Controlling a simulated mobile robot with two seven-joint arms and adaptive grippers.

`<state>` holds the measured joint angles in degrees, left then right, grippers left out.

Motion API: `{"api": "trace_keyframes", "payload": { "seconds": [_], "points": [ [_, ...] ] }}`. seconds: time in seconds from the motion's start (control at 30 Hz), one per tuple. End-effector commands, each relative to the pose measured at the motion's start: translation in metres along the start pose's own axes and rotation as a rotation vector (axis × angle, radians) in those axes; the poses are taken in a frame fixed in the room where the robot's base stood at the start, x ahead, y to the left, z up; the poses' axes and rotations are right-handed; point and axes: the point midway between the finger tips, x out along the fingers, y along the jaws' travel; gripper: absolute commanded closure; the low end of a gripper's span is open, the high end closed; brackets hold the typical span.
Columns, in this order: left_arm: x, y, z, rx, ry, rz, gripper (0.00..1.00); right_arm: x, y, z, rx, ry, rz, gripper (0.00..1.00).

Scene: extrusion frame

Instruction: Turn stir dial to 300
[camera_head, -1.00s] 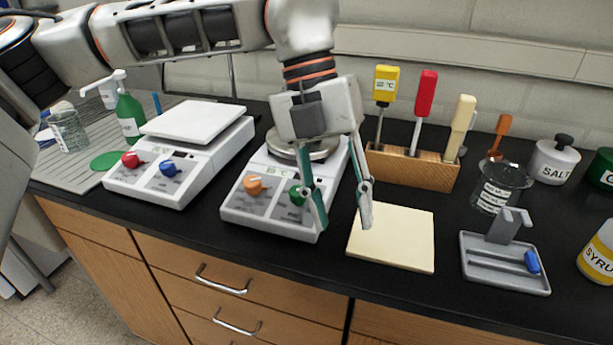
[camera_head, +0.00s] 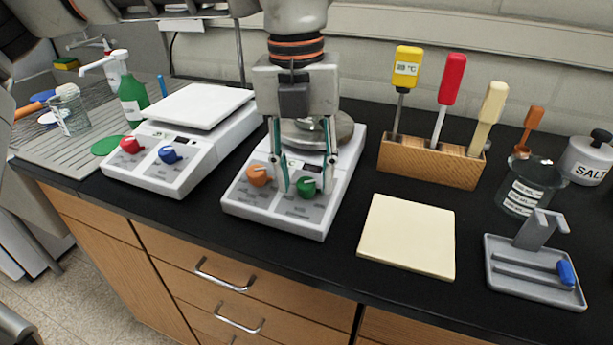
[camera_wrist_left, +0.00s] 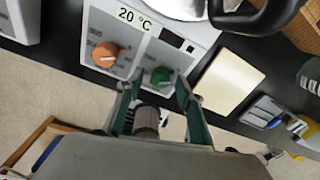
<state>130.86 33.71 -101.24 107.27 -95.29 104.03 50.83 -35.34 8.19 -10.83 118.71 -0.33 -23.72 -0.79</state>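The white stirrer unit (camera_head: 312,218) has a round metal plate (camera_head: 322,128) on top, an orange dial (camera_head: 259,176) and a green dial (camera_head: 306,187) on its front panel. In the left wrist view a "20 °C" display (camera_wrist_left: 135,18) shows above the orange dial (camera_wrist_left: 104,54). My left gripper (camera_head: 306,189) is open, pointing down, with one finger on each side of the green dial. In the left wrist view the green dial (camera_wrist_left: 160,77) sits between the fingertips; contact cannot be told. The dial's scale marks are too small to read. My right gripper is not in view.
A white unit with a red dial (camera_head: 132,145) and a blue dial (camera_head: 169,155) stands left. A cream pad (camera_head: 408,236), a wooden block (camera_head: 430,162) holding tools, a beaker (camera_head: 530,188) and a grey stand (camera_head: 537,270) are right.

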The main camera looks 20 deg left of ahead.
Motion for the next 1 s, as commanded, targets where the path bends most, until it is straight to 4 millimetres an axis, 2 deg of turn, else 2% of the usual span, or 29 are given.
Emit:
{"api": "trace_keyframes", "payload": {
  "seconds": [0.1,0.37,0.5,0.77,1.0],
  "points": [
    [0.006,0.0,0.0,0.0,0.001,0.0,0.63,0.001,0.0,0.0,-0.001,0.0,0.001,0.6],
    [0.006,0.0,0.0,0.0,0.0,-0.001,0.63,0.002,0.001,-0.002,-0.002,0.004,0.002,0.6],
    [0.006,0.0,0.0,0.0,0.0,-0.001,1.0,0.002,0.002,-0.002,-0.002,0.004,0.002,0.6],
    [0.005,0.0,-0.001,0.007,-0.001,0.001,1.0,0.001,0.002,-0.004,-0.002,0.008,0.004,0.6],
    [0.002,-0.001,-0.001,0.081,-0.003,0.017,1.0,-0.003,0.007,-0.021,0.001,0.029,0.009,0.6]
  ]
}}
